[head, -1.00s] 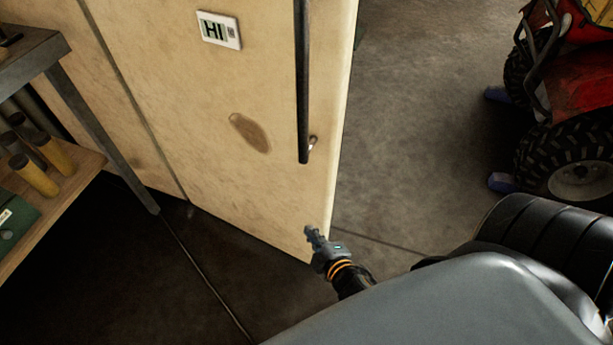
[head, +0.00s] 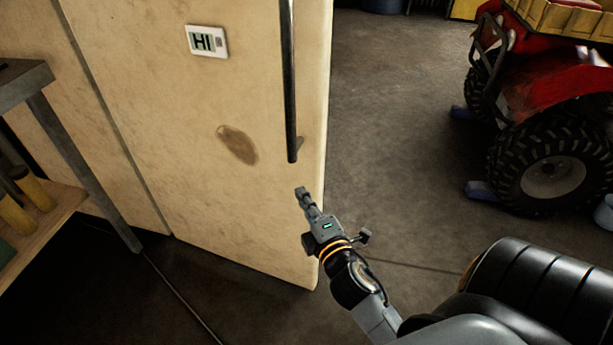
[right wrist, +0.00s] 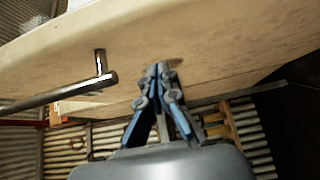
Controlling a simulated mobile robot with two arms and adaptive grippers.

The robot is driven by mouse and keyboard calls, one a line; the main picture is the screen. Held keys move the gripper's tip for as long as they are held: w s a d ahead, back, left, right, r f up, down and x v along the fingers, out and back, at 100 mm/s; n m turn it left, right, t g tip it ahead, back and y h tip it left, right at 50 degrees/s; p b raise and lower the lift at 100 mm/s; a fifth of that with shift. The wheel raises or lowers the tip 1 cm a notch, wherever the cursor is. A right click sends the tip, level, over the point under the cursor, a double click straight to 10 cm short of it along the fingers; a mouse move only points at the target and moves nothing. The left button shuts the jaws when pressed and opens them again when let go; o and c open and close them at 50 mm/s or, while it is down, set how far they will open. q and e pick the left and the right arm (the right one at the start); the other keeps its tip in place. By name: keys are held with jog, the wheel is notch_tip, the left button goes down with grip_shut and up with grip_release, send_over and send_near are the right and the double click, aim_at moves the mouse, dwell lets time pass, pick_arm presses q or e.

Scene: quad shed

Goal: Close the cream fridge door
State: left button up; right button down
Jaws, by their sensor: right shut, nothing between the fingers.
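The cream fridge door (head: 190,140) stands large in the left half of the head view, with a long dark vertical handle (head: 290,85) near its right edge. A gap line runs down the cream surface at left. My right gripper (head: 301,190) is shut and empty, in front of the door just below the handle's lower end. In the right wrist view the shut fingertips (right wrist: 159,70) point at the cream door (right wrist: 215,40), with the handle (right wrist: 60,94) to their left. I cannot tell whether they touch the door. My left gripper is not in view.
A "HI" sign (head: 207,41) is on the door. A metal-framed shelf (head: 85,165) stands at the left. A red quad (head: 545,80) with black tyres is at the right. The concrete floor (head: 390,130) between door and quad is clear.

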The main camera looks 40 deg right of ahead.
aim_at(300, 169)
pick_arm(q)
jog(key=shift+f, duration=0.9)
pick_arm(e)
jog(key=shift+w+d, duration=1.9)
jog(key=shift+w, duration=0.25)
jog(key=shift+d, duration=0.1)
